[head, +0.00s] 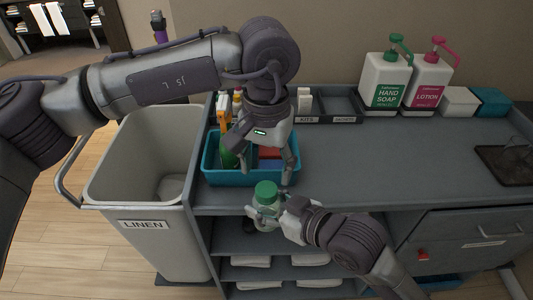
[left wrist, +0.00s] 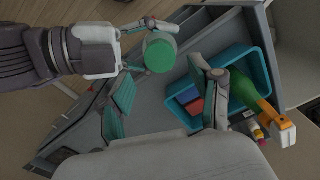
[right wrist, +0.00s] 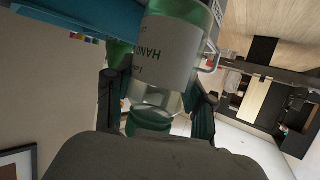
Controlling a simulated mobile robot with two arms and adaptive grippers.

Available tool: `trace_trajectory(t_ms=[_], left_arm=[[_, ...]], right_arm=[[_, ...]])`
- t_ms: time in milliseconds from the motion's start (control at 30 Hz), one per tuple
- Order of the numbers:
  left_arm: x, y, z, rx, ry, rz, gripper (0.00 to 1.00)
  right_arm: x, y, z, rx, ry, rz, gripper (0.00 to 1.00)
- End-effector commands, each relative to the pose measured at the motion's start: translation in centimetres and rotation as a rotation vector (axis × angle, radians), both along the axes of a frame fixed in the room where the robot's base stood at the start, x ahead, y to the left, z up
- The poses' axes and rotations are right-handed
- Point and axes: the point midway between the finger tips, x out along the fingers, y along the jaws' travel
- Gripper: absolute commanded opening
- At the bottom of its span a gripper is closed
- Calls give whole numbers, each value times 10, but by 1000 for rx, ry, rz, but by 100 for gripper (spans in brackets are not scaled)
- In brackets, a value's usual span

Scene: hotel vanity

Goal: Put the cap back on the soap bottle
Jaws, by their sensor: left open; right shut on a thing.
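My right gripper (head: 270,213) is shut on a small clear soap bottle (head: 262,213), held upright just off the counter's front edge. A green cap (head: 266,189) is at the bottle's top; I cannot tell whether it is screwed down. In the left wrist view, the cap (left wrist: 160,54) shows from above, near my open fingers. The right wrist view shows the bottle (right wrist: 165,65) between my fingers, with lettering and green at its lower end. My left gripper (head: 260,165) is open and empty above the blue caddy, behind and above the cap.
A linen cart (head: 110,186) stands at left. Pump bottles of hand soap (head: 384,82) and lotion (head: 427,82) stand at the back right. The middle counter (head: 390,150) is clear.

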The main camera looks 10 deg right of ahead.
Motion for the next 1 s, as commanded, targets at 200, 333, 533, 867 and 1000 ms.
trace_trajectory(t_ms=[200, 333, 533, 867, 1000], left_arm=[[0, 0, 3, -1, -2, 505, 64], [0, 0, 5, -2, -3, 807, 64], [0, 0, 8, -1, -3, 1272, 64], [0, 0, 13, -2, -5, 2040, 64], [0, 0, 15, -3, -7, 2366, 64]], right_arm=[[0, 0, 0, 1, -1, 0, 0], [0, 0, 0, 1, -1, 0, 0], [0, 0, 0, 1, -1, 0, 0], [0, 0, 0, 1, -1, 0, 0], [0, 0, 0, 1, -1, 0, 0]])
